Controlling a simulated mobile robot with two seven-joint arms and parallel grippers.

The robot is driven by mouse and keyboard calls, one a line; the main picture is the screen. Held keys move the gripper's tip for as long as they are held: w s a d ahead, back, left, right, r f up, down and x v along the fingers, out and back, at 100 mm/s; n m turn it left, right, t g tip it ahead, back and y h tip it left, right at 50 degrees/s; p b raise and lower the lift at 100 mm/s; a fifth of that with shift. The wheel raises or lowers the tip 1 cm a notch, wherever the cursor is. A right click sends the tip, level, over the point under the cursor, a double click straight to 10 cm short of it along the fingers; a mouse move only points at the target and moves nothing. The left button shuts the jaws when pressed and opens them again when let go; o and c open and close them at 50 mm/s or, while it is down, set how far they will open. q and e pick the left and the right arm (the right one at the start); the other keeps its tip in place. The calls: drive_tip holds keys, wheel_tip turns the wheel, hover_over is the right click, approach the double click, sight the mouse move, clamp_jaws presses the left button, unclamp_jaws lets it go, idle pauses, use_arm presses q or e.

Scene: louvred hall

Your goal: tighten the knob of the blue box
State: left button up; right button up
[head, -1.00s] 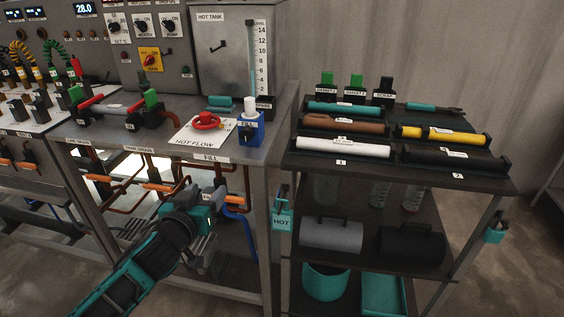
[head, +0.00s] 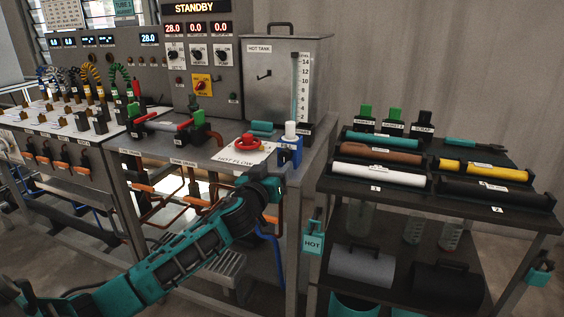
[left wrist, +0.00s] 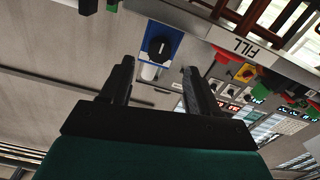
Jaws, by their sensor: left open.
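The blue box (head: 290,152) stands at the front right corner of the bench, with a white cylinder (head: 290,130) on top. In the left wrist view, turned upside down, the blue box (left wrist: 177,44) shows its front face with a black round knob (left wrist: 157,47). My left gripper (head: 272,188) is just below and in front of the box in the head view. In the left wrist view its fingers (left wrist: 156,68) are open and empty, spread to either side of the knob's line and apart from it. My right gripper is not in view.
A red valve wheel (head: 249,143) on the "HOT FLOW" plate sits left of the box. The hot tank (head: 285,75) stands behind. A dark cart (head: 480,205) with coloured tubes is on the right, beyond a narrow gap. Pipes run under the bench edge.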

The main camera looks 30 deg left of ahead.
sight(284, 158)
use_arm(q)
drive_tip(key=shift+x, duration=2.65)
drive_tip(key=shift+c, duration=0.3)
drive_tip(key=c, duration=1)
